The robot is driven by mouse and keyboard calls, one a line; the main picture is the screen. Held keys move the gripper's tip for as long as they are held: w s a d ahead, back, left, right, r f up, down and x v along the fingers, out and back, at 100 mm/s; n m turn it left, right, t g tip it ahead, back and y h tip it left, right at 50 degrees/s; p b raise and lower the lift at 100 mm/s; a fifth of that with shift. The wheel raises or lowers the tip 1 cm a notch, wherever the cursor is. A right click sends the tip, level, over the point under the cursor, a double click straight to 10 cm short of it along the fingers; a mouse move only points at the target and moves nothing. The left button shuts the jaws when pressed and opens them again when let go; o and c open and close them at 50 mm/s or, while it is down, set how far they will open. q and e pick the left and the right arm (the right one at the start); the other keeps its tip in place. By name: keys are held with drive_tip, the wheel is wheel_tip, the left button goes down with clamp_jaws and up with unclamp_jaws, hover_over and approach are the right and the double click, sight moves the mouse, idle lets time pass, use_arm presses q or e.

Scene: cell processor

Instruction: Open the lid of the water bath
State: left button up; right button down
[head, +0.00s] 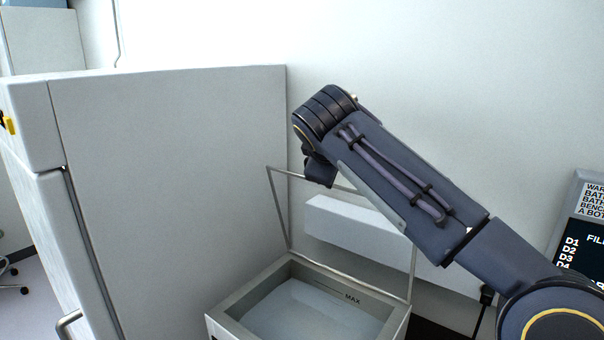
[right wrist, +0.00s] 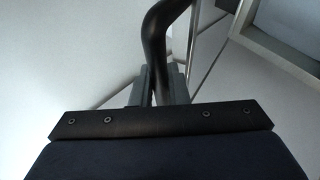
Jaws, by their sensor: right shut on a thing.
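The water bath (head: 238,297) stands low in the middle of the head view, with water (head: 310,312) inside and a MAX mark on its inner wall. Its clear, thin-framed lid (head: 279,212) stands raised and steep along the back of the bath, so the basin is uncovered. My right arm reaches in from the right, and its gripper (head: 320,170) is at the lid's upper edge, mostly hidden by the wrist. In the right wrist view, the right gripper (right wrist: 157,88) is shut on a black curved lid handle (right wrist: 157,40). My left gripper is not in view.
A tall white cabinet (head: 170,190) stands close on the left of the bath. A white wall (head: 450,80) rises behind. A white block (head: 360,235) shows behind the lid. A dark sign panel (head: 585,240) is at the right edge.

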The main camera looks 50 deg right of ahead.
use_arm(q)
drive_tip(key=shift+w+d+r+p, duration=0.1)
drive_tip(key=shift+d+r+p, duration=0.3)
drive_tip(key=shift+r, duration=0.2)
use_arm(e)
drive_tip(key=shift+w+d+r+y, duration=0.15)
drive_tip(key=shift+d+y, duration=0.2)
drive_tip(key=shift+d, duration=0.6)
drive_tip(key=shift+d+r+y, duration=0.15)
drive_tip(key=shift+d+y, duration=0.15)
drive_tip(key=shift+d, duration=0.6)
drive_tip(key=shift+w+d+r+y, duration=0.15)
drive_tip(key=shift+d+y, duration=0.2)
drive_tip(key=shift+d, duration=0.6)
drive_tip(key=c, duration=1.4)
unclamp_jaws()
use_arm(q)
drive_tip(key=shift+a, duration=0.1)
use_arm(e)
drive_tip(key=shift+s, duration=0.1)
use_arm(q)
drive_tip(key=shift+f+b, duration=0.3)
use_arm(e)
drive_tip(key=v, duration=0.8)
drive_tip(key=shift+w+a+f, duration=0.1)
drive_tip(key=shift+w, duration=0.1)
